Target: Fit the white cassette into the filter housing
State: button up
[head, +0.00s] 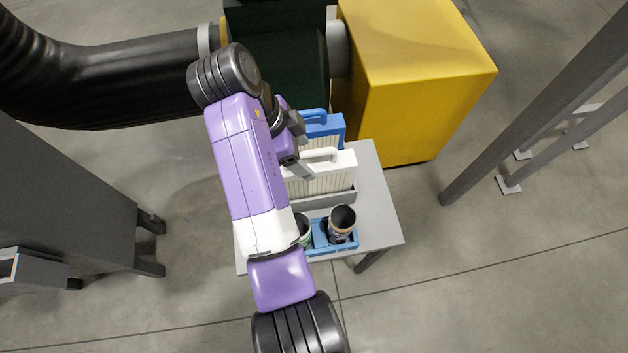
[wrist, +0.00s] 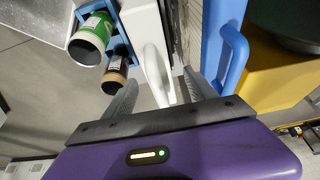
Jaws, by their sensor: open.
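The white cassette (head: 328,178) stands upright in a grey rack (head: 330,200) on the small table, with its white handle on top. In the wrist view its handle (wrist: 154,75) lies between the fingers. My gripper (head: 300,150) is open and over the handle side of the cassette; the fingers (wrist: 160,78) show no clear contact with the handle. A blue-framed cassette (head: 327,128) stands just behind the white one, partly hidden by my gripper. A dark green box (head: 285,60), which looks like the filter housing, is at the top; its inside cannot be made out.
A blue holder (head: 320,236) with two cans (head: 342,219) sits at the table's front. A yellow box (head: 415,75) and a thick black duct (head: 110,80) flank the green box. Grey posts (head: 540,110) stand right, a grey cabinet (head: 60,210) left. Floor right of the table (head: 380,200) is clear.

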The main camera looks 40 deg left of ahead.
aim_at(308, 164)
jog(key=shift+s+p+x, duration=0.15)
jog(key=shift+p+x, duration=0.2)
jog(key=shift+x, duration=1)
jog(key=shift+s+p+x, duration=0.1)
jog(key=shift+p+x, duration=0.25)
jog(key=shift+x, duration=0.95)
jog(key=shift+a+f, duration=0.1)
grip_shut()
